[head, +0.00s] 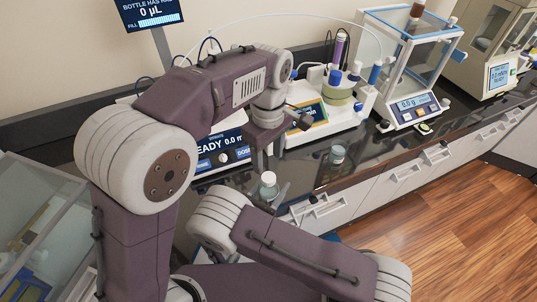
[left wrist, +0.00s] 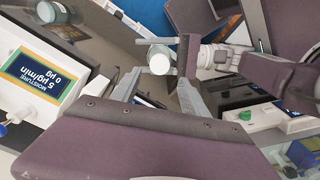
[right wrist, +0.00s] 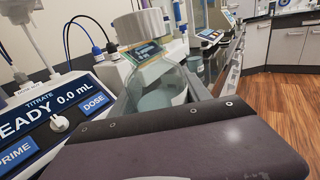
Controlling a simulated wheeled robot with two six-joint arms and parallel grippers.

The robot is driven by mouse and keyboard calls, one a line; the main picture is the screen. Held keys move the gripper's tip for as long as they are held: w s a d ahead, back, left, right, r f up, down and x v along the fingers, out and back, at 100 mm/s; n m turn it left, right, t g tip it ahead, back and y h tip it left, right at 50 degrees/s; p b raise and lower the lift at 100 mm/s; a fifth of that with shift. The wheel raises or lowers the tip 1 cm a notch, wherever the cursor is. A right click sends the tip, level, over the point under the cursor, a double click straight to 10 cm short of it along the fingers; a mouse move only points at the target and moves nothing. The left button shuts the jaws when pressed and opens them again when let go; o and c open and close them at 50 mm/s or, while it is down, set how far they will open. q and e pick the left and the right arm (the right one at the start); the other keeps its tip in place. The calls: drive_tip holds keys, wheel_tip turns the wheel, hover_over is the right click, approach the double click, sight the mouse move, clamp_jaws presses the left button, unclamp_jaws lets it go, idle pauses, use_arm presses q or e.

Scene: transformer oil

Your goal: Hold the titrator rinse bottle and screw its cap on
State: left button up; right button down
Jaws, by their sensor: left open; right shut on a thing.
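The rinse bottle (head: 268,192), clear glass with pale liquid, stands out in front of the bench edge. Its white cap (right wrist: 140,25) sits on the neck; I cannot tell how tightly. My right gripper (head: 270,197) is shut on the bottle; its fingers are mostly hidden in the head view. My left gripper (head: 262,160) is open just above the bottle, pointing down. In the left wrist view its two fingers (left wrist: 158,92) lie either side of the white cap (left wrist: 159,62), with gaps visible. Contact with the cap is not seen.
Another glass jar (head: 337,155) stands on the black bench (head: 305,172) to the right. A titrator (head: 222,145) with a blue panel, a moisture meter (head: 318,115) and a balance (head: 412,105) line the back. Drawer handles (head: 325,208) stick out below the bench edge.

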sight(269, 177)
use_arm(q)
drive_tip(key=shift+s+r, duration=0.1)
drive_tip(key=shift+r, duration=0.1)
wheel_tip(269, 177, down, 8)
drive_tip(key=shift+f, duration=0.1)
idle(0.5)
clamp_jaws()
